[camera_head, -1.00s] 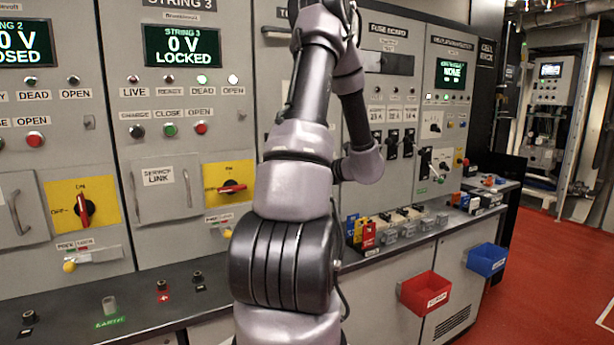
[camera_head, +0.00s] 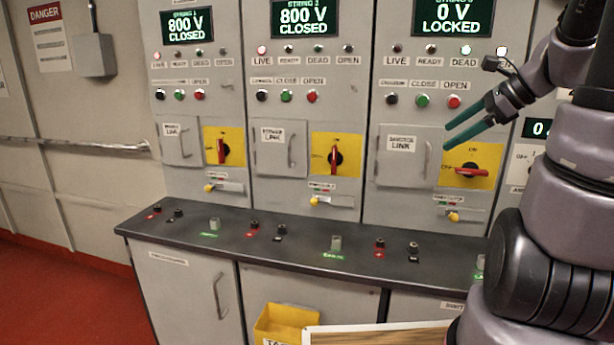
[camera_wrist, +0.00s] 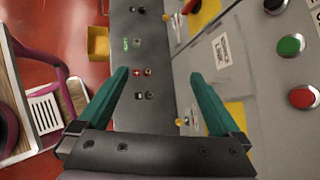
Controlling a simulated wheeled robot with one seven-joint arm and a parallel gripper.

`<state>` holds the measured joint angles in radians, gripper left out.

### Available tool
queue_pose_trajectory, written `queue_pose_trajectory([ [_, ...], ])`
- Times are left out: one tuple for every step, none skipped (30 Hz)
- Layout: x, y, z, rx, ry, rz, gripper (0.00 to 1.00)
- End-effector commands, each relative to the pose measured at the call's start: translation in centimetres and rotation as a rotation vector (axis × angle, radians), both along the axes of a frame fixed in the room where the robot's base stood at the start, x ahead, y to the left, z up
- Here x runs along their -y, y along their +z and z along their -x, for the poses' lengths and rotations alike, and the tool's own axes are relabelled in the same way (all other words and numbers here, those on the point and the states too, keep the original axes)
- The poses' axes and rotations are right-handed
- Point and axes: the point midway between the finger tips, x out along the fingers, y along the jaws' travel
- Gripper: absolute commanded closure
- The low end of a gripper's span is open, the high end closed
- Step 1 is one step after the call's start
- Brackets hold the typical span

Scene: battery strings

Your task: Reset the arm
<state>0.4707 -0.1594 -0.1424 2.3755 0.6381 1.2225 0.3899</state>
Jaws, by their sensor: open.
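My gripper (camera_head: 468,128) is at the right of the head view, in front of the String 3 panel. Its two green fingers point left and are apart, with nothing between them. In the wrist view my gripper (camera_wrist: 165,105) also shows open and empty, with the counter and panel front beyond it. My arm comes in from the right edge of the head view. The String 3 display (camera_head: 458,14) reads 0 V LOCKED. Its red rotary handle (camera_head: 472,170) lies horizontal on a yellow plate, just below the fingers in the picture.
The String 1 display (camera_head: 188,25) and String 2 display (camera_head: 303,17) read 800 V CLOSED. A dark counter (camera_head: 300,262) with terminals runs below the panels. A yellow bin (camera_head: 284,322) hangs under it. A wooden-topped surface (camera_head: 375,337) is at the bottom. Red floor lies open at left.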

Motion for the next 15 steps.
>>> queue_pose_trajectory([
  [-2.4,0.8,1.4,0.051,0.134,0.118,0.0],
  [-3.4,1.1,2.2,0.082,0.211,0.193,0.0],
  [-4.7,1.4,3.3,0.123,0.315,0.292,0.0],
  [-5.5,1.7,4.1,0.156,0.39,0.365,0.0],
  [-6.3,1.9,4.9,0.193,0.465,0.44,0.0],
  [-7.1,2.3,6.0,0.242,0.562,0.539,0.0],
  [-7.6,2.6,6.7,0.279,0.632,0.611,0.0],
  [-8.0,2.8,7.4,0.316,0.698,0.681,0.0],
  [-8.5,3.2,8.2,0.364,0.778,0.769,0.0],
  [-8.8,3.5,8.7,0.398,0.833,0.831,0.0],
  [-9.0,3.8,9.2,0.43,0.882,0.889,0.0],
  [-9.2,4.1,9.7,0.467,0.939,0.958,0.0],
  [-9.3,4.4,10.1,0.494,0.976,1.004,0.0],
  [-9.4,4.6,10.4,0.517,1.007,1.044,0.0],
  [-9.5,4.9,10.7,0.541,1.041,1.089,0.0],
])
